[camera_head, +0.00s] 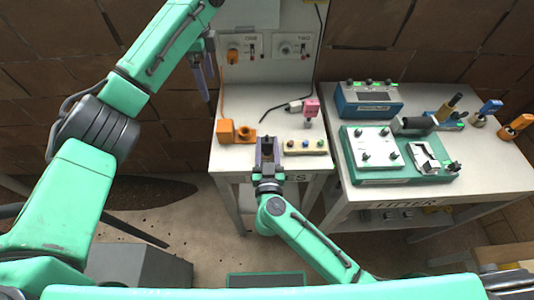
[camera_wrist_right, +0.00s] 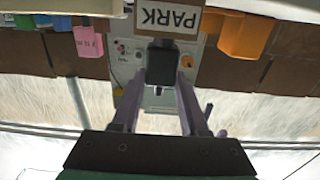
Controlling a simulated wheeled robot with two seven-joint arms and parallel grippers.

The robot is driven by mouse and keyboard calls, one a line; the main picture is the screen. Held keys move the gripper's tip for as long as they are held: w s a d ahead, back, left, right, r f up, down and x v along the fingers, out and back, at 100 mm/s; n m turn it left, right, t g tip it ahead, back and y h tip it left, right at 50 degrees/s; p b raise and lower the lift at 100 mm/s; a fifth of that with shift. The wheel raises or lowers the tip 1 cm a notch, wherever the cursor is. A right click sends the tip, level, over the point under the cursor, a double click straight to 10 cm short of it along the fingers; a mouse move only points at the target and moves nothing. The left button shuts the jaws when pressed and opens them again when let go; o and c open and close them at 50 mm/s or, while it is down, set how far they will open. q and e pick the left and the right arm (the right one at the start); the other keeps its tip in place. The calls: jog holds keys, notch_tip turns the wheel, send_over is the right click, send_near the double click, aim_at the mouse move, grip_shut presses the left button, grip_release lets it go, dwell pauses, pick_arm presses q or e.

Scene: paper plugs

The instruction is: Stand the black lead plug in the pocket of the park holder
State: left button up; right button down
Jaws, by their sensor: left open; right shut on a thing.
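My right gripper (camera_head: 267,152) is over the front edge of the left bench, shut on the black lead plug (camera_head: 266,142). In the right wrist view the dark plug (camera_wrist_right: 161,62) sits between the purple fingertips. A white label reading PARK (camera_wrist_right: 168,19) is just beyond the plug in that view. The park holder's pocket is hidden, and I cannot tell whether the plug touches the holder. My left gripper (camera_head: 204,78) is open and empty, hanging left of the bench's back panel.
An orange block (camera_head: 226,131) stands left of my right gripper. A black cable (camera_head: 288,93) runs across the bench.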

jog(key=shift+f, duration=0.6)
jog(key=shift+c, duration=1.7)
grip_release()
notch_tip(320, 180, up, 7)
jog(key=p, duration=0.9)
jog(key=shift+s, duration=0.1)
